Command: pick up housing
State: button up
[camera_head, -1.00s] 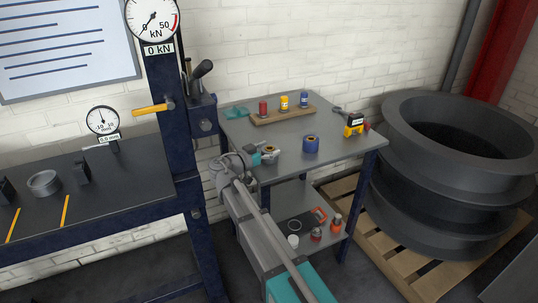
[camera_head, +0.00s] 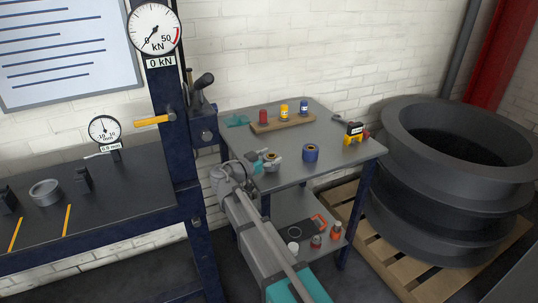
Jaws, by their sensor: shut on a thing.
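My gripper (camera_head: 263,161) is at the left part of the small grey worktable, at the end of my arm. It is shut on a small silvery round part with an orange-brown middle, which looks like the housing (camera_head: 273,162). My gripper hides part of it. I cannot tell whether the housing touches the tabletop or is held just above it.
A blue roll (camera_head: 311,153) stands right of the housing. A wooden rack (camera_head: 270,126) with red, yellow and blue containers is behind. A yellow-black device (camera_head: 353,133) is at right. A press bench (camera_head: 110,203) with a grey ring (camera_head: 45,192) stands left.

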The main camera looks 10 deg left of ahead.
jog(key=s+d, duration=0.9)
jog(key=s, duration=0.4)
jog(key=shift+s+d, duration=0.3)
jog(key=shift+d, duration=0.1)
jog(key=shift+r, duration=0.15)
notch_tip(320, 180, up, 18)
jog(key=p, duration=1.8)
jog(key=shift+f, duration=0.2)
notch_tip(320, 180, down, 18)
jog(key=b, duration=1.8)
jog(key=shift+r, duration=0.1)
jog(key=w+a, duration=0.2)
jog(key=w, duration=0.1)
jog(key=w+a, duration=0.3)
jog(key=w, duration=0.1)
jog(key=w+a, duration=0.3)
jog(key=w, duration=0.1)
